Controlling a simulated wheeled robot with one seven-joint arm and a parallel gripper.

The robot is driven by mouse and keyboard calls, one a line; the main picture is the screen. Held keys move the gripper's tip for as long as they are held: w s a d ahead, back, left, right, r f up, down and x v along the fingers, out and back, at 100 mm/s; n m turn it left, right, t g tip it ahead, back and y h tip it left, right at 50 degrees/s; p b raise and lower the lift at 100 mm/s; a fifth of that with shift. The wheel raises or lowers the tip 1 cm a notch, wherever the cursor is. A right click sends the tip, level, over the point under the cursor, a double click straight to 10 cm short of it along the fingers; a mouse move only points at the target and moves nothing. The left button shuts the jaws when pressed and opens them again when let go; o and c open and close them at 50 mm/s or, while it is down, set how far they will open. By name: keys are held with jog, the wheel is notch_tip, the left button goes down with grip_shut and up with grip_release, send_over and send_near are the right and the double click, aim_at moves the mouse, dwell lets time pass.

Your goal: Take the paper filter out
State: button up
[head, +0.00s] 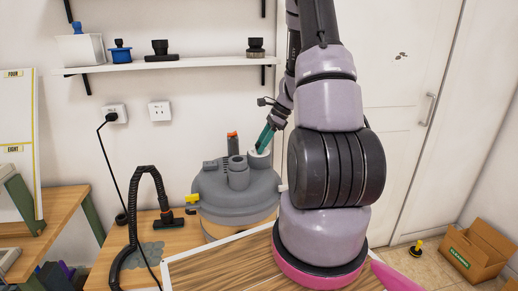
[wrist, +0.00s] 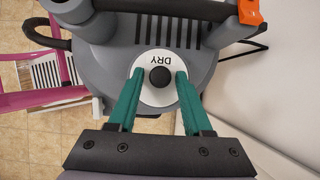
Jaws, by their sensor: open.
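A grey vacuum-like machine (head: 235,203) stands on a wooden surface against the wall. On its top sits a white round piece (wrist: 160,93), lettered DRY, with a black knob (wrist: 160,77) at its middle; it also shows in the head view (head: 258,160). It may be the paper filter, but I cannot tell for sure. My gripper (wrist: 160,74), with green fingers, is open, one finger on each side of the knob, over the white piece. Whether the fingers touch the knob is not clear. In the head view my gripper (head: 264,141) points down at the white piece.
An orange-tipped part (head: 232,138) and a grey upright cylinder (head: 238,172) rise beside the white piece. A black hose (head: 131,213) and a plugged-in cord lie to the left. A shelf (head: 170,65) hangs above. A cardboard box (head: 477,249) is on the floor at right.

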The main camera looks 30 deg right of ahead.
grip_shut()
jog(key=shift+r, duration=0.15)
jog(key=shift+r, duration=3.85)
